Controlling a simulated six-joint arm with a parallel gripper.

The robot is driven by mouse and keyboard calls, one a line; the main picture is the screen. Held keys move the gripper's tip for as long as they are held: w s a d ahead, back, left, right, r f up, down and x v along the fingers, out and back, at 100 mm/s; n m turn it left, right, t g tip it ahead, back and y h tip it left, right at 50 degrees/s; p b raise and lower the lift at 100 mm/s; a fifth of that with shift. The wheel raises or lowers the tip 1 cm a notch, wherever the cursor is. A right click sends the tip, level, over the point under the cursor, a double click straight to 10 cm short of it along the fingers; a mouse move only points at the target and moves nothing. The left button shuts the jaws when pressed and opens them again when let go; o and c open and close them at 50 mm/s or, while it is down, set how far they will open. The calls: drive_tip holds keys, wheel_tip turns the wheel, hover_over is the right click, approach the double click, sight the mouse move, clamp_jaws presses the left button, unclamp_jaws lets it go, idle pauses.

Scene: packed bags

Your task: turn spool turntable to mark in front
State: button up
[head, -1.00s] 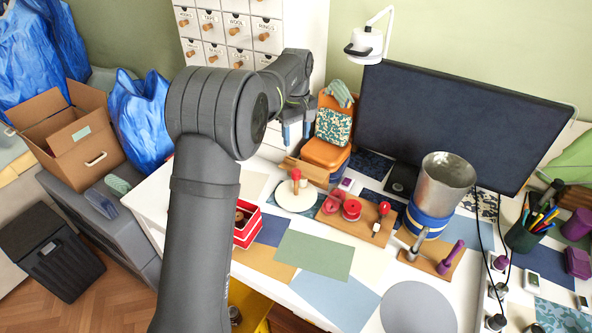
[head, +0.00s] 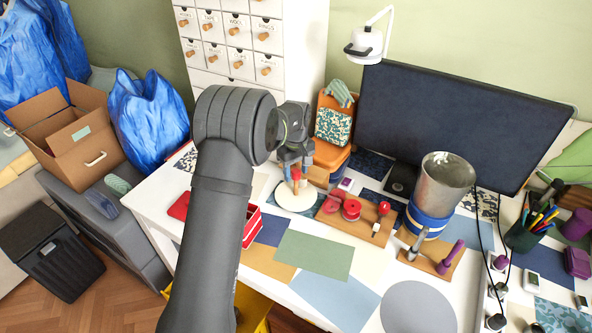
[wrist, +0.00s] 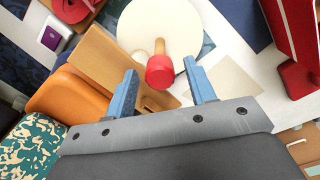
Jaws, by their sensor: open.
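The turntable is a white round disc (head: 297,198) on the desk, left of the middle in the head view. It also shows at the top of the wrist view (wrist: 195,20). A knob with a red top (wrist: 159,72) stands up from it on a wooden stem. My gripper (head: 294,172) is low over the disc in the head view. In the wrist view its two blue fingers (wrist: 162,85) are apart, with the red knob between and just ahead of them. I cannot tell whether a finger touches it. The mark is not clear in either view.
An orange chair-like holder (head: 327,152) and a wooden block (head: 319,177) stand close behind the disc. A wooden board (head: 352,222) with red spools is to its right.

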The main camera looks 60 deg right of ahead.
clamp_jaws()
